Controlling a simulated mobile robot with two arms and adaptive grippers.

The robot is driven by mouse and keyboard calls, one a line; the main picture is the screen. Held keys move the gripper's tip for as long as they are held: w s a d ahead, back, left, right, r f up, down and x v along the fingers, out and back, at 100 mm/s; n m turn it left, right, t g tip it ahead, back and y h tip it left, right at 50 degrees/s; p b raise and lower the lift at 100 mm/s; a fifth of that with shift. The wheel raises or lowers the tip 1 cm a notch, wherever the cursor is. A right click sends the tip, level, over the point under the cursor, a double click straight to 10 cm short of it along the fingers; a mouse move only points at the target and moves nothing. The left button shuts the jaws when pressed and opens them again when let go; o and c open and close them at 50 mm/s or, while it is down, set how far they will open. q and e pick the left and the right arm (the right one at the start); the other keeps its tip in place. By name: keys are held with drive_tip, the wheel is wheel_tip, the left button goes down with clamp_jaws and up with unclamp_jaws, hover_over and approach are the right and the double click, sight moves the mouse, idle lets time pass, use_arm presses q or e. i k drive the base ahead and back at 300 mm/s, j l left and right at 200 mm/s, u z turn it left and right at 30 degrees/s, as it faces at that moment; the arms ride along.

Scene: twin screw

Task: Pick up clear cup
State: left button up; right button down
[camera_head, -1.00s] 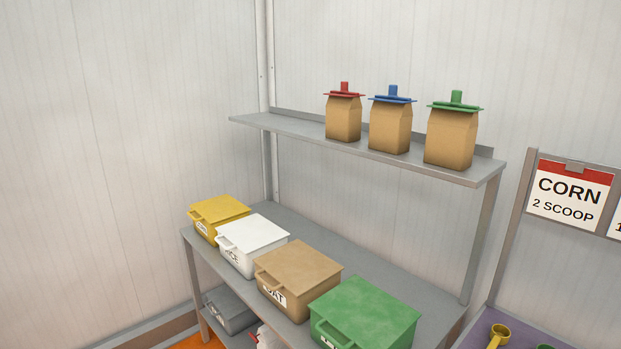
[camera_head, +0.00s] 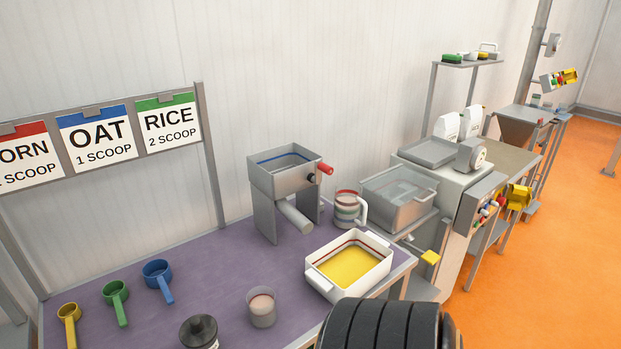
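A small clear cup (camera_head: 262,309) stands upright on the purple table top (camera_head: 210,262), near the front edge of the picture. Something pale pink shows inside it. A larger clear jug (camera_head: 347,209) with a handle and coloured bands stands further back, beside the grey hopper. Neither of my grippers is in view. A black ribbed part, which looks like a link of my arm, fills the bottom edge right of the cup.
A white tray (camera_head: 374,289) with yellow contents sits right of the cup. A grey hopper (camera_head: 262,181) stands behind. Yellow (camera_head: 69,313), green (camera_head: 115,292) and blue scoops (camera_head: 156,269) lie left. A dark-topped round object (camera_head: 198,331) is near the cup. Orange floor (camera_head: 560,230) is open at right.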

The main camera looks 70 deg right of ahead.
sight(261, 300)
drive_tip(key=z, duration=1.75)
